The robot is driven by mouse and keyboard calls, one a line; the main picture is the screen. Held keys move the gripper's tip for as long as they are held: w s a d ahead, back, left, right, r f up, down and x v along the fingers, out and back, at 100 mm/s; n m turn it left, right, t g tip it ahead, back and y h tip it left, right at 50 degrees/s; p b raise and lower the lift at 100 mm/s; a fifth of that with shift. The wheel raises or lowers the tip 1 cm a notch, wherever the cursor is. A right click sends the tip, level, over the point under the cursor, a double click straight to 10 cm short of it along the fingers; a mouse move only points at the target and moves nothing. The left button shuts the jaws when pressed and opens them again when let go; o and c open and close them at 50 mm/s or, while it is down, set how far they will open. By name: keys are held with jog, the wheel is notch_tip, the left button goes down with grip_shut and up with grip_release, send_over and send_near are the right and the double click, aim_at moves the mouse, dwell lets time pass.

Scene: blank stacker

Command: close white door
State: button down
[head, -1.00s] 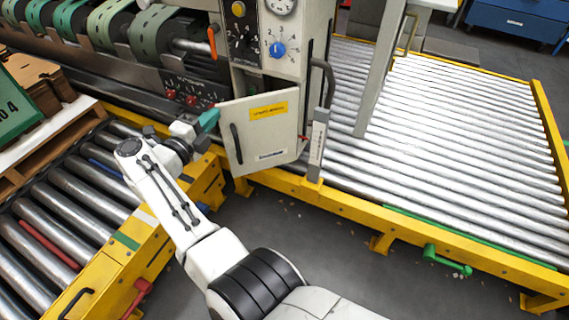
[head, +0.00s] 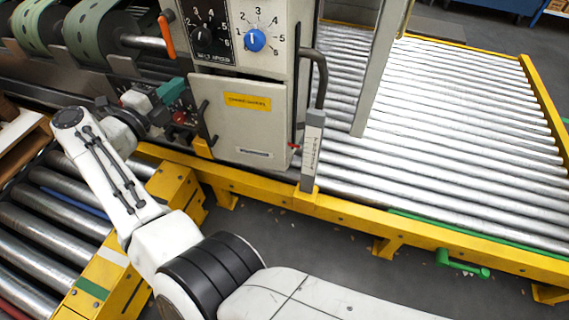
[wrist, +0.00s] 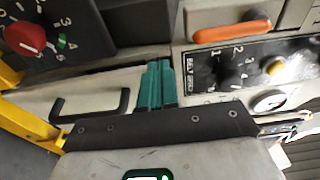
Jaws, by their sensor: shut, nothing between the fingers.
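The white door (head: 237,122) is on the front of the control cabinet, with a yellow label and a dark handle (head: 207,125) at its left side. It looks flush or nearly flush with the cabinet; I cannot tell if a small gap is left. My gripper (head: 171,91) has teal fingers, shut and empty, just left of the door's upper left edge. In the wrist view the shut fingers (wrist: 155,85) lie beside the pale door (wrist: 75,90) and its handle (wrist: 90,104). I cannot tell if they touch it.
The cabinet's dial panel (head: 245,35) is above the door. A grey post (head: 311,148) and dark curved handle stand at its right. A yellow frame (head: 260,190) runs below, with rollers (head: 450,130) at right and more rollers (head: 40,225) at left. Grey floor is open in front.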

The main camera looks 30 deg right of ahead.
jog(key=shift+w+d+b, duration=0.55)
jog(key=shift+w+b, duration=0.3)
jog(key=shift+w+d+b, duration=0.5)
jog(key=shift+w+b, duration=0.3)
jog(key=shift+w, duration=0.05)
